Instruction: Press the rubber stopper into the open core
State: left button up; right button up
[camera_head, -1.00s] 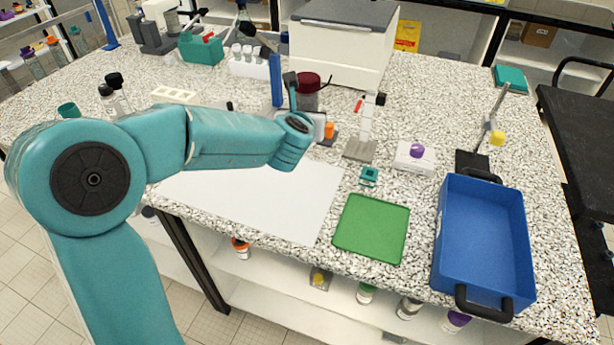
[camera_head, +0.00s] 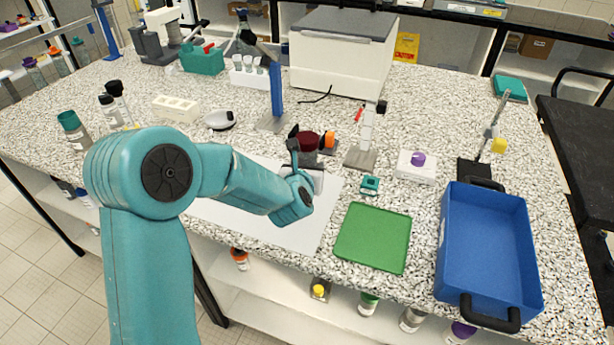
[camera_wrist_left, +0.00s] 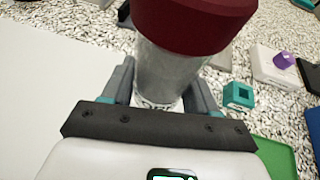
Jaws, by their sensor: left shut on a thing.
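My left gripper (camera_head: 306,164) is shut on a grey jar-like cylinder with a wide dark red top (camera_head: 308,141), near the right end of the white sheet. In the left wrist view, my left gripper's fingers (camera_wrist_left: 160,92) stand on both sides of the grey body (camera_wrist_left: 165,72), below the dark red top (camera_wrist_left: 195,22). I cannot tell how far its base is above the table. A small teal block with a square opening (camera_head: 370,185) sits at the green mat's far edge; it also shows in the left wrist view (camera_wrist_left: 238,95). I cannot tell which piece is the stopper. My right gripper is out of view.
The green mat (camera_head: 372,238) and blue handled tray (camera_head: 487,250) lie to the right. A stand (camera_head: 362,158), a white block with a purple knob (camera_head: 416,168) and a blue upright (camera_head: 277,90) stand behind. The white sheet (camera_head: 235,218) is largely bare.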

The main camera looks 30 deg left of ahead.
pick_arm(q)
notch_tip(320, 180, down, 3)
jog(key=shift+w, duration=0.15)
jog(key=shift+r, duration=0.1)
jog(key=o, duration=1.1)
jog(key=shift+f, duration=0.3)
jog(key=o, duration=0.4)
jog(key=shift+r, duration=0.15)
